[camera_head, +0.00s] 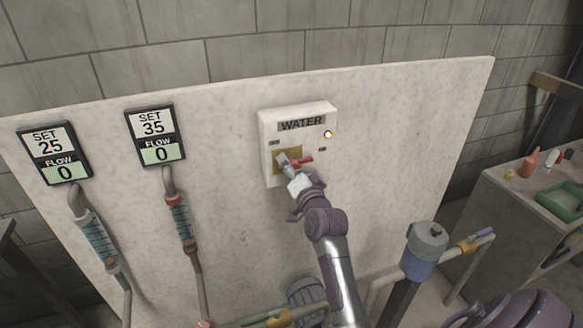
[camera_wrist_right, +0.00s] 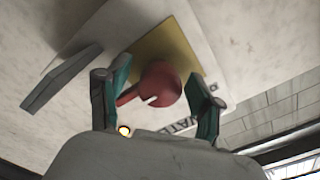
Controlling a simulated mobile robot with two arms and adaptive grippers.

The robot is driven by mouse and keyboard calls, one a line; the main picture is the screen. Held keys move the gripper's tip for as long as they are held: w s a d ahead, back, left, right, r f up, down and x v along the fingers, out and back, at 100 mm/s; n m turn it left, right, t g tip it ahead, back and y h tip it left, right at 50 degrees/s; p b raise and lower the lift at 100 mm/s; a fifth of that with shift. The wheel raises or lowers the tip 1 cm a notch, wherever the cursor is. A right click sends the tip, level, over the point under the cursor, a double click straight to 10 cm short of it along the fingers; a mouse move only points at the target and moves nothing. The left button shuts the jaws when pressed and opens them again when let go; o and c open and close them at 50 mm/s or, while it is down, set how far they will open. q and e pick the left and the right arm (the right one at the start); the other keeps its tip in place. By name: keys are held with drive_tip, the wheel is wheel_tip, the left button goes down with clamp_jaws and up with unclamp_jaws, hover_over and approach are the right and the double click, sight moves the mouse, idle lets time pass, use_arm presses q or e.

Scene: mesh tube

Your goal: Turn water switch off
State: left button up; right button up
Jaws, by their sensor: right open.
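The white WATER box (camera_head: 299,113) is fixed to the pale wall panel, with a small lit lamp (camera_head: 327,134) at its right. Its red switch (camera_head: 304,161) sits on a yellow plate, with the handle pointing right toward a small label. My right gripper (camera_head: 291,170) is at the box and partly covers the plate. In the right wrist view the round red switch (camera_wrist_right: 163,82) shows between the two open teal fingers of my right gripper (camera_wrist_right: 158,77). I cannot tell whether a finger touches it. My left gripper is not in view.
Two displays, SET 25 (camera_head: 48,154) and SET 35 (camera_head: 155,136), both read flow 0, with hoses below. A blue-grey canister (camera_head: 424,251) and pipes stand at lower right. A side bench (camera_head: 500,185) holds bottles and a green tray (camera_head: 563,200).

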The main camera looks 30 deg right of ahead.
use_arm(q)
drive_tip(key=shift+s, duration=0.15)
use_arm(e)
drive_tip(key=shift+c, duration=0.8)
drive_tip(key=c, duration=1)
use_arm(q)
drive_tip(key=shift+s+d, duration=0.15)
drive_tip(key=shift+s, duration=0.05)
